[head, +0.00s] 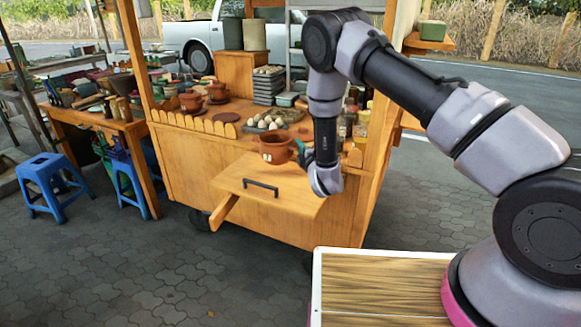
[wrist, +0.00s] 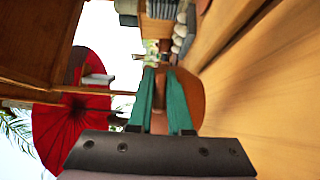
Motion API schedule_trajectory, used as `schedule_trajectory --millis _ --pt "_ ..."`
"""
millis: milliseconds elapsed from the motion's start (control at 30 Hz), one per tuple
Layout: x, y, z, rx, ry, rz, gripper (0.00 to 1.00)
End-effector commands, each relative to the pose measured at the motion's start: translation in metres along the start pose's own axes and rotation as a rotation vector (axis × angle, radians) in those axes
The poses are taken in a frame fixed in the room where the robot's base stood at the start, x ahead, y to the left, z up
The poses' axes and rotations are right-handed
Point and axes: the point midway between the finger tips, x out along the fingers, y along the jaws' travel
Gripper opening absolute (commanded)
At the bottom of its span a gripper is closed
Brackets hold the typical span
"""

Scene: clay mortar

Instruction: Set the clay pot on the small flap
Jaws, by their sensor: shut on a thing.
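The brown clay pot (head: 275,147) is upright at the back part of the small wooden flap (head: 235,184), which folds out from the cart's front and has a dark handle. My gripper (head: 299,152) comes from the right and is shut on the pot's right side. In the wrist view, the green fingers (wrist: 160,92) pinch the pot (wrist: 190,98), which is partly hidden behind them. I cannot tell whether the pot's base touches the flap or hangs just above it.
The wooden cart counter (head: 205,125) behind holds other clay pots (head: 191,101), a tray of eggs (head: 267,122) and jars. A wooden post (head: 379,120) stands right of my wrist. Blue stools (head: 50,180) are far left. The flap's front is clear.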

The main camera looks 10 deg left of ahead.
Motion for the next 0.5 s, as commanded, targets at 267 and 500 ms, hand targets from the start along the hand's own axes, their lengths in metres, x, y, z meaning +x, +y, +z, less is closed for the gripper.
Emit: schedule_trajectory --millis 267,500 --pt "0.001 -0.027 0.000 0.001 0.000 0.004 0.00" --pt "0.001 -0.058 0.001 0.001 0.000 0.002 0.00"
